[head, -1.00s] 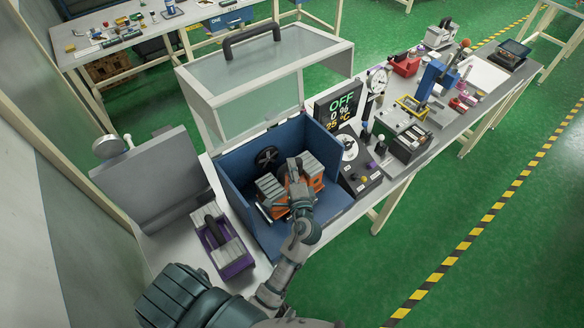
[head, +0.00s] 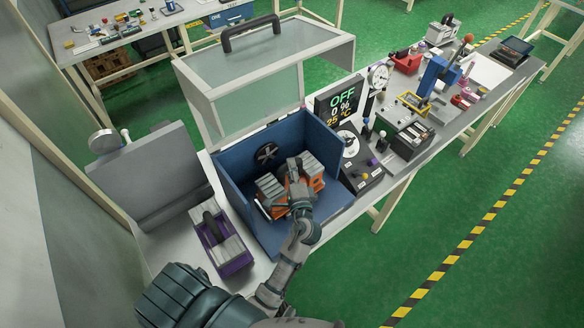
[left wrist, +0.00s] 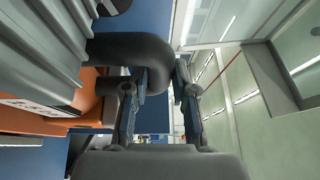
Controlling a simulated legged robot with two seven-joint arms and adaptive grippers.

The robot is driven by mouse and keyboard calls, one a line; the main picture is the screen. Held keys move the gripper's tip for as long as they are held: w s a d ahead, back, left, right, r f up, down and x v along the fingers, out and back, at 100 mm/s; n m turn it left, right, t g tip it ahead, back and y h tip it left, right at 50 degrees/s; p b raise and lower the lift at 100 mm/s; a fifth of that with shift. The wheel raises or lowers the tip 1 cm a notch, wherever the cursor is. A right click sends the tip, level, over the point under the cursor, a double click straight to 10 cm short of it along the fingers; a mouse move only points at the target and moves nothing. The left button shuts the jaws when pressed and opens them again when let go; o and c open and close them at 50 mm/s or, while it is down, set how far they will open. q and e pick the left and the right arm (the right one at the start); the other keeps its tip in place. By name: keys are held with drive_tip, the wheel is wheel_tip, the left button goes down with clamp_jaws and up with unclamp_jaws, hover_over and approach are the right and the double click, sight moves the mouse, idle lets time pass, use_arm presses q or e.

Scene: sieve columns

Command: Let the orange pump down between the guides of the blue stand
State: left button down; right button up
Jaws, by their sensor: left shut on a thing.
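The orange pump (head: 281,211) has grey ribbed blocks on its top and a dark handle. It is inside the blue stand (head: 236,162), between the side walls and in front of a dark round wheel on the back wall. My left gripper (head: 294,172) is over the middle of the pump and shut on its handle. In the left wrist view the gripper's fingers (left wrist: 160,85) are at the dark curved handle (left wrist: 125,48), with the pump's orange body (left wrist: 90,95) at the left. The guides are mostly hidden by the pump and arm. I cannot tell whether the pump touches the stand's floor.
A purple-based unit with grey blocks (head: 222,247) stands left of the stand. A clear-walled hood with a handle (head: 262,62) stands behind it. A display reading OFF (head: 341,104) and a dial box (head: 357,172) are close on the right. Bare blue floor shows in front of the pump.

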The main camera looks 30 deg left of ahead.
use_arm(q)
drive_tip(key=shift+f+b, duration=0.35)
drive_tip(key=c, duration=0.9)
unclamp_jaws()
drive_tip(key=o, duration=0.4)
drive_tip(key=shift+f, duration=0.15)
drive_tip(key=o, duration=0.4)
drive_tip(key=shift+o, duration=0.2)
drive_tip(key=shift+s+d, duration=0.15)
drive_tip(key=b+v, duration=0.1)
drive_tip(key=v, duration=0.7)
drive_tip(key=shift+s+d+b, duration=0.2)
drive_tip(key=shift+s+b, duration=0.05)
drive_tip(key=shift+b, duration=0.05)
idle(0.5)
